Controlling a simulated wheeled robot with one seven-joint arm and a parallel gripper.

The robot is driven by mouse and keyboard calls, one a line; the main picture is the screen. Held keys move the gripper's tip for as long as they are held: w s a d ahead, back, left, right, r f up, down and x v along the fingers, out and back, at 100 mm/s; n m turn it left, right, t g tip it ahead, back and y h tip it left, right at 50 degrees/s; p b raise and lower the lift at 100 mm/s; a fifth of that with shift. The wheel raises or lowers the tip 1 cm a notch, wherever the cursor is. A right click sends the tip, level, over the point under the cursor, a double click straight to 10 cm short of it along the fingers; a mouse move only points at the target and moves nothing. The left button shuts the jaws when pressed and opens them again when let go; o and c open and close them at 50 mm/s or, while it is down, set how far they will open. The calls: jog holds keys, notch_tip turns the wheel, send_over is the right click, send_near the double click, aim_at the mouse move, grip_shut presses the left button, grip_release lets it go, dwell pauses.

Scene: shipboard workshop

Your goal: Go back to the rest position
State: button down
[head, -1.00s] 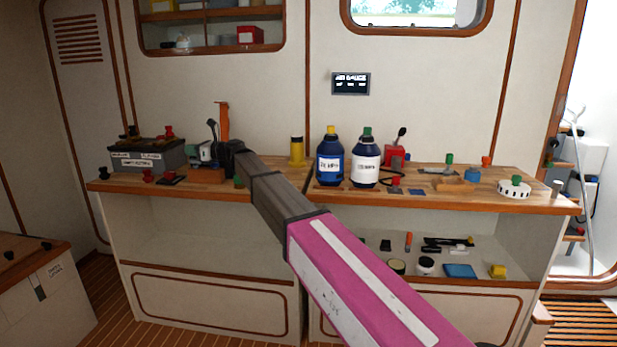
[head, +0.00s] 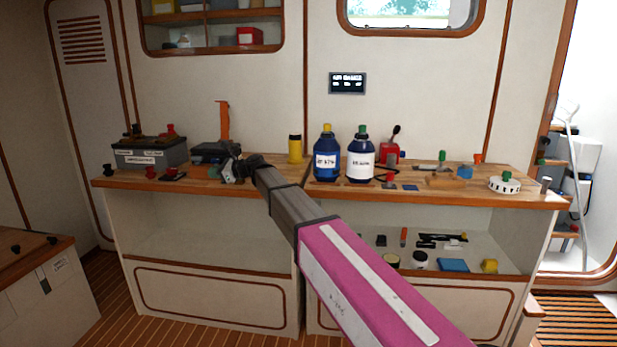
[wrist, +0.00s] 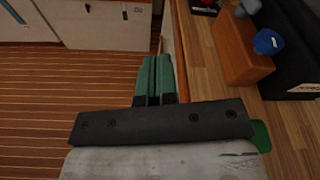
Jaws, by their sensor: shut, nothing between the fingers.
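My gripper (wrist: 154,80) shows in the wrist view as two green fingers closed together with nothing between them. It is over the front edge of the workbench, with the slatted floor below on the left. In the head view my arm reaches from the lower right to the left half of the workbench (head: 240,186). The gripper end (head: 232,168) is near the bench's front edge, right of a grey battery box (head: 150,154); its fingers are too small to make out there.
A blue bottle (head: 326,158) and a white-labelled bottle (head: 361,160) stand right of my arm, near a yellow cylinder (head: 295,149). In the wrist view a wooden block (wrist: 240,48) with a blue knob (wrist: 268,42) stands right of the fingers. The floor at left is clear.

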jog(key=s+d+f+n+h, duration=0.4)
jog(key=d+f, duration=0.8)
jog(key=d, duration=0.2)
jog(key=s+d+f+n+h, duration=0.4)
jog(key=s+d+f, duration=0.1)
jog(key=d+f, duration=0.8)
jog(key=s+d+f+n+g+h, duration=0.1)
jog(key=s+d+f+n+h, duration=0.1)
jog(key=s+d, duration=0.4)
jog(key=s+d+f+n+g+h, duration=0.1)
jog(key=s+d+f+n+h, duration=0.2)
jog(key=d, duration=0.9)
jog(key=s+d+f+n+g+h, duration=0.1)
jog(key=s+d+f+n+h, duration=0.1)
jog(key=s+d+f, duration=0.4)
jog(key=s+d+n, duration=0.1)
jog(key=s+d, duration=0.2)
jog(key=shift+d+f+n+h, duration=0.15)
jog(key=shift+f+n+h, duration=0.15)
jog(key=shift+n, duration=0.1)
